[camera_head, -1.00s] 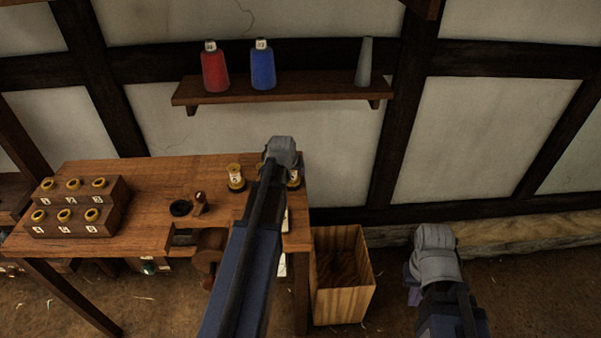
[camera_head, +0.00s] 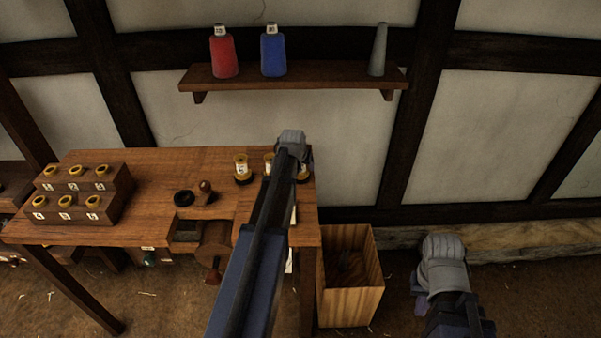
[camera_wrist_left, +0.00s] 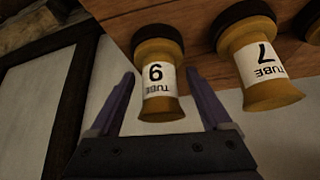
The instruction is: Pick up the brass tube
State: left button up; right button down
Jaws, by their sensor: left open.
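Brass tubes with white labels and dark bases stand at the right end of the bench. In the head view, one shows on the left (camera_head: 241,169), and two more are partly hidden behind my left gripper (camera_head: 291,150). In the left wrist view, that gripper (camera_wrist_left: 160,76) is open, with one brass tube (camera_wrist_left: 159,107) seen between its fingers. I cannot tell whether the fingers touch it. Another tube, labelled 7 (camera_wrist_left: 262,68), stands beside it, and a third shows at the right edge. My right gripper (camera_head: 440,262) is low at the right, its fingers mostly hidden.
The wooden bench (camera_head: 150,215) carries a stepped rack (camera_head: 80,195) with several brass-coloured rings. A wooden bin (camera_head: 350,295) stands right of the bench. Above, a wall shelf (camera_head: 320,80) holds a red spool, a blue spool and a grey cone.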

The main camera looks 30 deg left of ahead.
pick_arm(q)
grip_shut()
dwell(0.7)
jog(key=shift+r, duration=0.1)
